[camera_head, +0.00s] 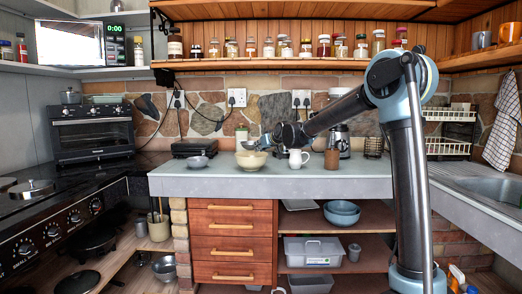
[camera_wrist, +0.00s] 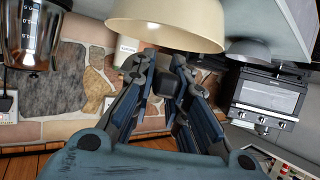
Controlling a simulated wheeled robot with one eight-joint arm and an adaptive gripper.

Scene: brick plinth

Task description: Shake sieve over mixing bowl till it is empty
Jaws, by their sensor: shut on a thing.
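The cream mixing bowl (camera_head: 251,161) stands on the counter near its middle. In the wrist view the bowl (camera_wrist: 165,22) fills the top edge, close to my fingers. My gripper (camera_head: 266,142) is just above the bowl's right side. In the wrist view my gripper (camera_wrist: 168,88) is shut on a dark handle end (camera_wrist: 168,84), which I take for the sieve's handle. A small grey shape, likely the sieve (camera_head: 249,145), shows over the bowl's rim in the head view. Whether anything lies in the sieve is too small to tell, and the bowl's inside is hidden.
A white pitcher (camera_head: 296,159) and a brown canister (camera_head: 331,159) stand right of the bowl. A small grey bowl (camera_head: 197,162) is to the left, before a black appliance (camera_head: 194,148). A toaster oven (camera_head: 92,132) is farther left. The counter front (camera_head: 225,186) is clear.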

